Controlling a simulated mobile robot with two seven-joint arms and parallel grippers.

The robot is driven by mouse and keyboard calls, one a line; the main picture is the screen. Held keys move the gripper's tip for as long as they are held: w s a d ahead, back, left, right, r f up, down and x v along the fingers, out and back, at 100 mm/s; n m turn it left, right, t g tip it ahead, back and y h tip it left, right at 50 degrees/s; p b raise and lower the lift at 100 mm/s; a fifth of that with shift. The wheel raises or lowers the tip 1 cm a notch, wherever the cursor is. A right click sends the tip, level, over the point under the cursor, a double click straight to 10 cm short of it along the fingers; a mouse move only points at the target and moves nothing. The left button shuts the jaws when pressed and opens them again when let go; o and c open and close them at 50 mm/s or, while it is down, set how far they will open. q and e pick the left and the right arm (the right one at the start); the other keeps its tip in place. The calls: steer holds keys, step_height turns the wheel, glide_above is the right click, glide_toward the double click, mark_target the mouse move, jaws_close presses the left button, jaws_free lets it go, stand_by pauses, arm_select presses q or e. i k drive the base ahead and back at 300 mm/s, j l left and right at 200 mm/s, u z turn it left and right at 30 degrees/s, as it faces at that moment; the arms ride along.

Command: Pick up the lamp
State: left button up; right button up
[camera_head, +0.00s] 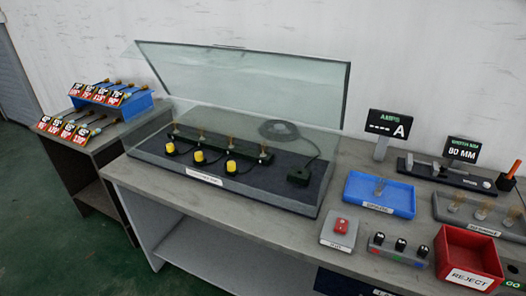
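No single thing is clearly marked as the lamp. Several similar small clear-amber pieces (479,213) stand in the grey tray (445,215) at the right. An orange-topped black item (509,177) stands at the far right edge of the bench; I cannot tell what it is. Neither of my grippers is in view.
A glass-lidded case (325,200), lid raised, holds a rail with yellow-capped parts. A red reject bin (444,254), a red-button box (339,231), a knob panel (398,249) and an amps display (389,124) crowd the right. A side table (72,148) carries a blue rack (137,105).

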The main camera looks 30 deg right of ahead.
mark_target(263, 146)
steer(key=z, duration=0.25)
steer(key=i+j+z, duration=0.2)
steer(key=z, duration=0.2)
steer(key=i+j+z, duration=0.1)
steer(key=j+z, duration=0.3)
